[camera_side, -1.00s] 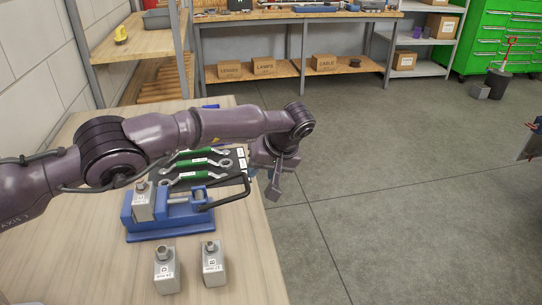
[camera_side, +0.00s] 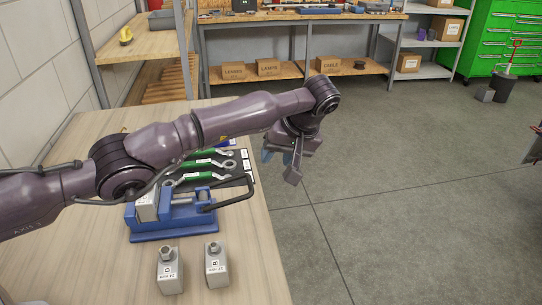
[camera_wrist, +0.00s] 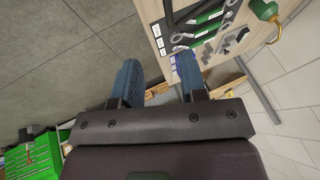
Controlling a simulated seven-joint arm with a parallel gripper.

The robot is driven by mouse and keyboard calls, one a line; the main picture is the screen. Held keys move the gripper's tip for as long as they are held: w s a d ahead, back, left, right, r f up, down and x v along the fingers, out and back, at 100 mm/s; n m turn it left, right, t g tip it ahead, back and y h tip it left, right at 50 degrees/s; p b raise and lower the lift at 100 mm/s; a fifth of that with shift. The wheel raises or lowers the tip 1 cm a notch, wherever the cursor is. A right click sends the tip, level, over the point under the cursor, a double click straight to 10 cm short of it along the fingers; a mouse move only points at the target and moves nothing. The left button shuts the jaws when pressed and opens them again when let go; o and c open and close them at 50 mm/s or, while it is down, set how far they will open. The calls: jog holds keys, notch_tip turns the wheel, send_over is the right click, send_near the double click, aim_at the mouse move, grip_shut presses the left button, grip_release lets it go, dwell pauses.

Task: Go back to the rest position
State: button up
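My gripper (camera_side: 281,165) hangs out past the right edge of the wooden table, above the grey floor. In the wrist view its two blue fingertips (camera_wrist: 157,82) stand wide apart with nothing between them, so it is open and empty. A blue vise (camera_side: 172,221) sits on the table and holds a grey metal block (camera_side: 146,207), partly hidden by my arm. Two more metal blocks, one marked D (camera_side: 170,272) and one marked B (camera_side: 216,265), stand upright in front of the vise. Green-handled wrenches (camera_side: 207,164) lie on a dark mat behind the vise.
The wooden table (camera_side: 85,262) has bare room at the front left. Open grey floor (camera_side: 400,200) lies to the right. A workbench (camera_side: 300,17) with boxes on its lower shelf stands at the back. Wooden shelving (camera_side: 148,48) is at the back left.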

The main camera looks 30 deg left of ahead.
jog(key=a+f+m, duration=0.3)
jog(key=m, duration=0.1)
jog(key=s+a+r+m+h, duration=0.3)
jog(key=s+a+r+h, duration=0.1)
jog(key=s+a+r, duration=0.7)
jog(key=s+a+r+t+h, duration=0.1)
jog(key=s+r, duration=0.3)
jog(key=s, duration=0.8)
jog(key=s+a+r+m+t, duration=0.1)
jog(key=s+r, duration=0.4)
jog(key=s, duration=0.7)
jog(key=shift+s+a+r+t+h, duration=0.15)
jog(key=shift+s+a+t+h, duration=0.4)
jog(key=shift+t, duration=0.85)
